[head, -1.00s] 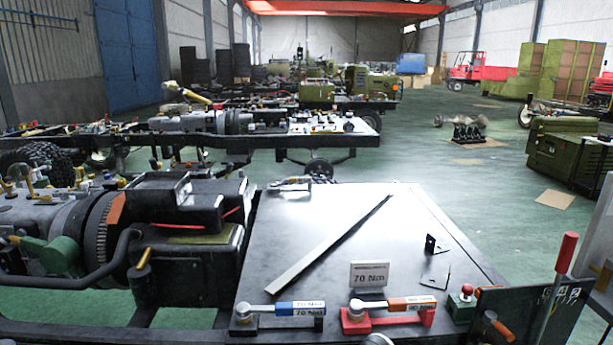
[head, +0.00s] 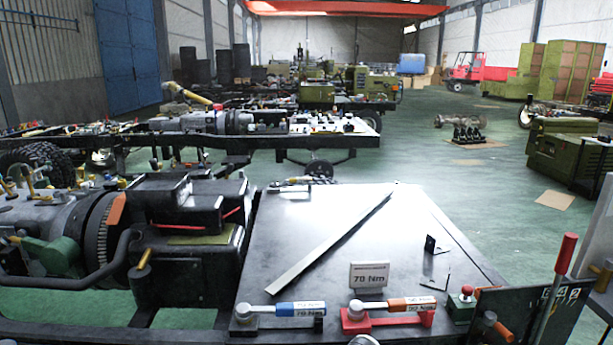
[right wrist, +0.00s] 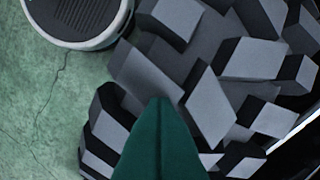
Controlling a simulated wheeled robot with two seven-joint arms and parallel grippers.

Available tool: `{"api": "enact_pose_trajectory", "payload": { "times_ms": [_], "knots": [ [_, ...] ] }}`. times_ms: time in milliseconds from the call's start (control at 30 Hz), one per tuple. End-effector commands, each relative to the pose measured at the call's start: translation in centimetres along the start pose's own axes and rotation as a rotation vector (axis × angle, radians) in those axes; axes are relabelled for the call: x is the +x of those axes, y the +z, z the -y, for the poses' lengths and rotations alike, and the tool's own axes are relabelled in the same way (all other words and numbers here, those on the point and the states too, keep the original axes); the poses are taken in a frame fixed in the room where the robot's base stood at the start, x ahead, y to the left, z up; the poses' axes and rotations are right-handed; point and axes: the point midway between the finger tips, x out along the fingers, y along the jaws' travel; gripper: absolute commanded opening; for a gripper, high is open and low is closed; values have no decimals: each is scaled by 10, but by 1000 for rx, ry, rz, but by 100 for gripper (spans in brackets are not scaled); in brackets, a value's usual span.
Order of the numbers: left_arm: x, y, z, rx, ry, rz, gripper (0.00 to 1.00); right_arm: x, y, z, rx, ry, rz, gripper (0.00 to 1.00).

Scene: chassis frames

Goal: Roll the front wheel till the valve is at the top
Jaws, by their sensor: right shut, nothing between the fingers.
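In the right wrist view a black tyre (right wrist: 210,105) with chunky grey tread blocks fills the middle and right. My right gripper (right wrist: 160,112), with dark green fingers, is shut and empty in front of the tread. I cannot tell whether its tips touch the rubber. No valve shows in either view. A bright curved edge at the far right may be part of the wheel's rim, but I cannot be sure. In the head view neither gripper shows, and I cannot pick out this tyre there.
An engine (head: 190,230) stands at left. Green floor (head: 450,205) is open beyond the table.

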Motion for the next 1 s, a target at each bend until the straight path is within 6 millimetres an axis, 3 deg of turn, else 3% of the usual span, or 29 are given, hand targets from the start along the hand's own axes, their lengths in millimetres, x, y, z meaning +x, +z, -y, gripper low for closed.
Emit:
{"api": "enact_pose_trajectory", "payload": {
  "times_ms": [1000],
  "knots": [
    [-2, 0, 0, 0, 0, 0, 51, 4, 21, 8, 1, 11, -1, 0]
  ]
}}
